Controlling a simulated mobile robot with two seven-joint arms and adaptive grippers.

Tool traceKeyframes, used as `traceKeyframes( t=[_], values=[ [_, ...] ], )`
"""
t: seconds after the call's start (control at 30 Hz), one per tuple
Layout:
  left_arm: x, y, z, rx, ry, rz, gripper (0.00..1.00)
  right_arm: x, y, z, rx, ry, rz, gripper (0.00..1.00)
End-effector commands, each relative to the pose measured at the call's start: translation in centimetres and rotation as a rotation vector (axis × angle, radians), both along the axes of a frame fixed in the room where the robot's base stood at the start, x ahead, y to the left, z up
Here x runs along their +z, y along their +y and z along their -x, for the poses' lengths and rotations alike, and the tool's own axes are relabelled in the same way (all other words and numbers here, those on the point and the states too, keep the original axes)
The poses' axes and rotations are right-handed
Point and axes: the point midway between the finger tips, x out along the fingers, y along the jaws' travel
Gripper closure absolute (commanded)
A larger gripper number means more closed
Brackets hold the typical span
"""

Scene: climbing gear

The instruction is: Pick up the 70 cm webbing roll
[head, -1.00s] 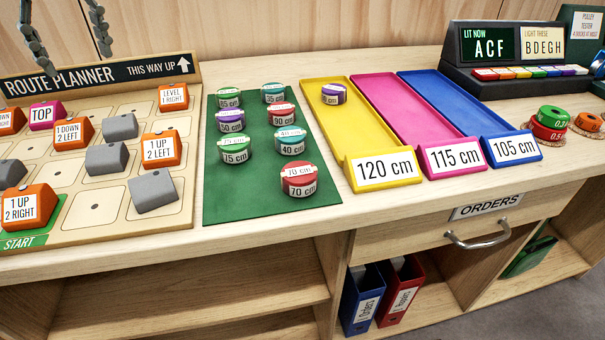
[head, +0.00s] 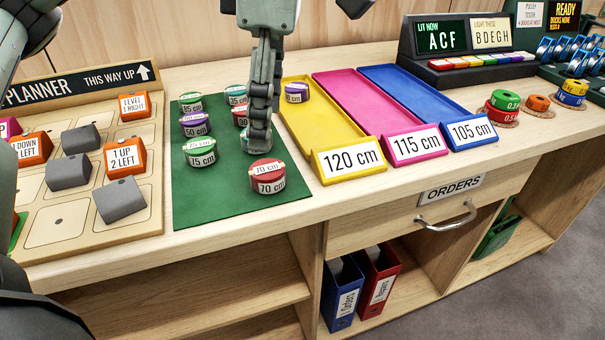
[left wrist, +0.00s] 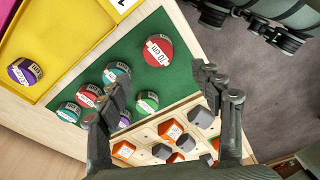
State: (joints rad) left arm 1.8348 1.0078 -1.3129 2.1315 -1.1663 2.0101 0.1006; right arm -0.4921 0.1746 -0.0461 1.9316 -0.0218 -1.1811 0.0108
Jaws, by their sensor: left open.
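The 70 cm webbing roll (head: 267,177) is red with a pale label band. It stands upright near the front right corner of the green mat (head: 215,202). In the left wrist view the roll (left wrist: 158,52) lies beyond and between the fingertips, apart from them. My left gripper (head: 259,138) points down over the mat, just behind the 70 cm roll in the head view. In the left wrist view its fingers (left wrist: 160,95) are spread and empty. Part of my other gripper shows at the top right of that view (left wrist: 252,24); its jaw state is unclear.
Other rolls (head: 200,153) stand on the mat, some partly hidden behind my left gripper. Yellow, pink and blue trays (head: 320,125) lie to the right; a purple roll (head: 297,92) sits in the yellow one. The route planner board (head: 95,215) with blocks is at left.

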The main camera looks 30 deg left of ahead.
Motion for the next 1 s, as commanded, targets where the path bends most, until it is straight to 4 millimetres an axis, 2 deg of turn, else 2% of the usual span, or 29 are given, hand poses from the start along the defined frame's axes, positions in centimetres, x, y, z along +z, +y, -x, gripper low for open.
traceKeyframes(
  t=[0.07, 0.2, 0.4, 0.6, 0.9, 1.0],
  values=[
    [-0.8, 0.0, 0.3, 0.011, 0.004, -0.002, 0.34, 0.0, 0.1, -0.1, 0.0, -0.002, 0.001, 0.6],
    [-2.5, 0.2, 0.3, 0.012, 0.004, -0.002, 0.34, 1.8, 0.1, -0.5, 0.001, -0.016, 0.008, 0.6],
    [-4.9, 0.2, 0.1, 0.012, 0.006, -0.002, 0.34, 3.4, 0.0, -0.3, 0.0, -0.019, 0.018, 0.6],
    [-7.3, 0.5, 0.1, 0.014, 0.003, -0.002, 0.34, 3.7, 0.0, -0.2, -0.001, -0.02, 0.019, 0.6],
    [-7.8, 0.5, 0.1, 0.012, 0.001, -0.001, 0.34, 3.7, -0.1, -0.2, -0.002, -0.02, 0.018, 0.6],
    [-7.8, 0.5, 0.1, 0.012, 0.001, -0.001, 0.47, 3.7, -0.1, -0.2, -0.002, -0.02, 0.018, 0.6]
  ],
)
